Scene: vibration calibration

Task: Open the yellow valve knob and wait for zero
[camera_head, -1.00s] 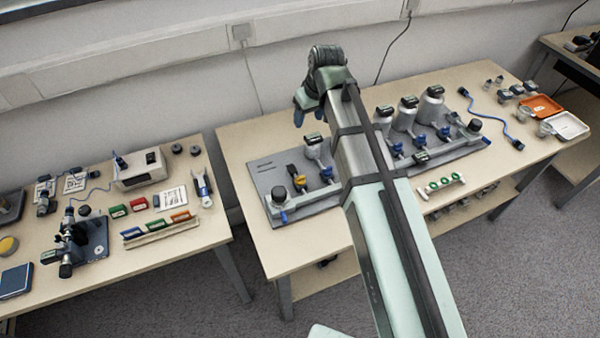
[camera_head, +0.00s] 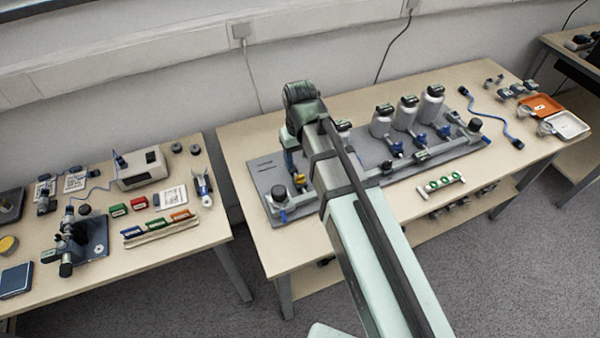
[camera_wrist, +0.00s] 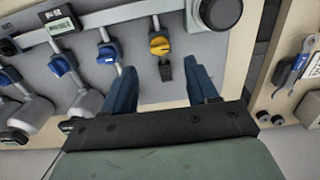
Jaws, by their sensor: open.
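The yellow valve knob (camera_wrist: 159,45) sits on the grey manifold board between and beyond my fingertips in the wrist view. In the head view it shows as a small yellow spot (camera_head: 299,178) beside my arm. My gripper (camera_wrist: 164,82) is open and empty, with its two blue fingers apart and pointing toward the board. The knob is not between the fingers. A small digital display (camera_wrist: 60,27) is on the board in the wrist view; its reading is too small to tell. In the head view my arm hides part of the board.
Blue valve knobs (camera_wrist: 108,53) stand on the board beside the yellow one. A round black knob (camera_wrist: 221,12) is close to the right finger.

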